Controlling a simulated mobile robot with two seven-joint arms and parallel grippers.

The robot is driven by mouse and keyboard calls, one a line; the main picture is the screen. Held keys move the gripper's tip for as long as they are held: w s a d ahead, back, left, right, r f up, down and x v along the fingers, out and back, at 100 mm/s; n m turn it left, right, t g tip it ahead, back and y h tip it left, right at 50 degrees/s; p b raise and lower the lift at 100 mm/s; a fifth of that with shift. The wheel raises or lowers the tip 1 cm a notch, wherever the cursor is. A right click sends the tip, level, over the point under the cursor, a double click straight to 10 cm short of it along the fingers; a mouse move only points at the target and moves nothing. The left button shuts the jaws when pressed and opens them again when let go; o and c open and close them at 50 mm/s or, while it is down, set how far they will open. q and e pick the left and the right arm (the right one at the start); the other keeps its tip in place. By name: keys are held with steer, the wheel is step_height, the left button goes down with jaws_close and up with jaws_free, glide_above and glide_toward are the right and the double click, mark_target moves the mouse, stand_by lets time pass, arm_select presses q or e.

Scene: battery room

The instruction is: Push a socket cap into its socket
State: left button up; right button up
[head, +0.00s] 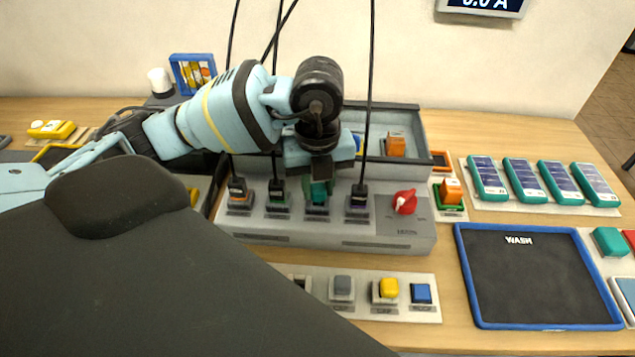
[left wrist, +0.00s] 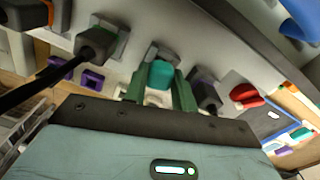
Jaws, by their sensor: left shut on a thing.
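My left gripper (head: 319,185) reaches in from the left and points down over the grey socket panel (head: 270,235). It is shut on a teal socket cap (head: 318,192). The cap is at the third socket (head: 317,209) in the row, between plugs with black cables. In the left wrist view the teal cap (left wrist: 161,74) sits between the two green fingers, close against its socket (left wrist: 160,52). I cannot tell how deep it sits. My right gripper is not in view.
Cabled plugs stand close on both sides, including a black plug (head: 278,192) and another (head: 358,197). A red knob (head: 404,202) is at the panel's right. A strip of caps (head: 400,312) lies in front. A blue-edged WASH mat (head: 540,275) is right.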

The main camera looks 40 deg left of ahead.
mark_target(318, 187)
arm_select(q)
steer(key=shift+f, duration=0.6)
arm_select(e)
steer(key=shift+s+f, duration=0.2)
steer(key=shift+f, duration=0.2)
arm_select(q)
steer(key=o, duration=0.7)
